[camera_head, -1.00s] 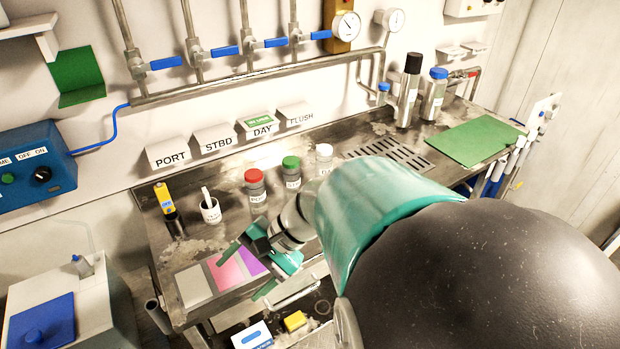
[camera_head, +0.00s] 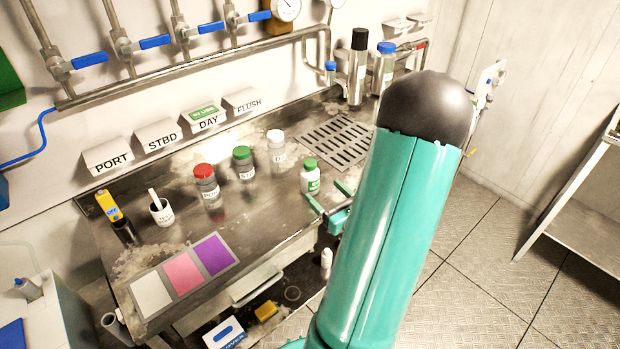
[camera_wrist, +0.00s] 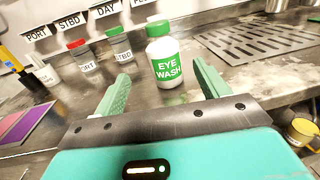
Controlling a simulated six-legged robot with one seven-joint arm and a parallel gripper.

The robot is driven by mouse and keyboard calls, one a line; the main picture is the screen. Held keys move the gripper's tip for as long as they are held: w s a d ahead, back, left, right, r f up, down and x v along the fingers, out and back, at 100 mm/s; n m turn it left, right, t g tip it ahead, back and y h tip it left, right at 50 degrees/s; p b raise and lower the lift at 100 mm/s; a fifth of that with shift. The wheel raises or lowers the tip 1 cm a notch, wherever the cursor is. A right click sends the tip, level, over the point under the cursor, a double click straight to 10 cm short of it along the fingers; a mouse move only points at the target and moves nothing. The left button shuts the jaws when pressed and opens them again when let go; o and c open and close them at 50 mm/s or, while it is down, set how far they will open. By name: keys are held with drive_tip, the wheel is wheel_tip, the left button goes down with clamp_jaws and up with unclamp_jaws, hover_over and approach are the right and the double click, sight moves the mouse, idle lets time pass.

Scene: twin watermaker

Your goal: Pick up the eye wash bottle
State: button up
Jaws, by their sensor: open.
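The eye wash bottle (camera_wrist: 165,60) is white with a green cap and a green label reading EYE WASH. It stands upright on the steel bench, ahead of my gripper and between the lines of its two fingers in the wrist view. It also shows in the head view (camera_head: 310,178), at the front of the bench right of the other bottles. My gripper (camera_wrist: 160,85) is open and empty, its green fingers pointing toward the bottle. The fingertips look short of the bottle. In the head view my gripper (camera_head: 333,198) is partly hidden behind my arm.
Red-capped (camera_head: 206,185), green-capped (camera_head: 243,163) and white-capped (camera_head: 277,152) bottles stand left of the eye wash bottle. A drain grate (camera_head: 338,142) lies behind it. A cup (camera_head: 161,212) and a color card (camera_head: 184,272) are on the left. Tall cylinders (camera_head: 358,68) stand at the back.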

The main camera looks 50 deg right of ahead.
sight(314, 181)
drive_tip(key=x, duration=0.4)
drive_tip(key=shift+w+d, duration=0.1)
drive_tip(key=shift+w, duration=0.15)
drive_tip(key=x, duration=0.5)
drive_tip(key=shift+w+d, duration=0.25)
drive_tip(key=shift+d, duration=0.15)
drive_tip(key=shift+r, duration=0.1)
drive_tip(key=c, duration=1.2)
